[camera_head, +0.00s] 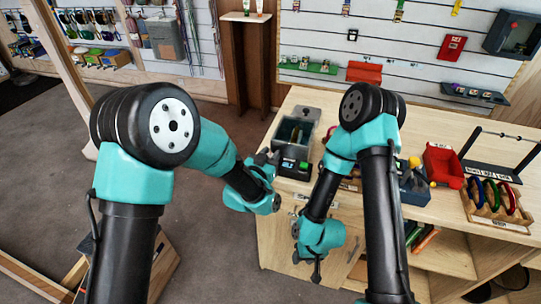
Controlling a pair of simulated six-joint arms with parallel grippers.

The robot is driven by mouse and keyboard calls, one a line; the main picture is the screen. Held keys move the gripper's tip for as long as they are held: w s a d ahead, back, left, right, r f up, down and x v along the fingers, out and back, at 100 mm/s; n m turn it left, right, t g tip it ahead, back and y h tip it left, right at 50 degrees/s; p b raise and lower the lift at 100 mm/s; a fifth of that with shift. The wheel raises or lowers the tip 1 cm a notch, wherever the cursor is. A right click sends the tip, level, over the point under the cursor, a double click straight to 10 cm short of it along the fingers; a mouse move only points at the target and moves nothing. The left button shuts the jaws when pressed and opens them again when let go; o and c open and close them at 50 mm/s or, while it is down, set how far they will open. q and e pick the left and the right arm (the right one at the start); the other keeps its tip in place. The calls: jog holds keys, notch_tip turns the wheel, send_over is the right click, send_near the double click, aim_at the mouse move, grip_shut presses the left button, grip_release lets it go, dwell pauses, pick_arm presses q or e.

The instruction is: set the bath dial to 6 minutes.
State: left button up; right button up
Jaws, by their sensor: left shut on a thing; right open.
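The bath (294,139) is a grey box with an open top, standing at the left end of the wooden bench. Its front has a dark panel (291,165) with small green and red marks, too small to read. My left gripper (269,157) is at the left front of the bath, against the panel, shut on what seems to be the dial. The dial and its setting are hidden behind the fingers. My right gripper (317,272) is open and empty, hanging low in front of the bench's cabinet, with its fingertips pointing down.
The wooden bench top (430,125) is clear behind my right arm. A red bin (443,164), a rack of coloured carabiners (494,203) and a black bar stand (500,155) are at the right. A slatted wall (400,50) with gear stands behind.

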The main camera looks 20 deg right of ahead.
pick_arm(q)
jog(key=shift+m+g+h, duration=0.6)
jog(key=shift+g+h, duration=0.1)
jog(key=o, duration=0.9)
jog(key=shift+c, duration=0.2)
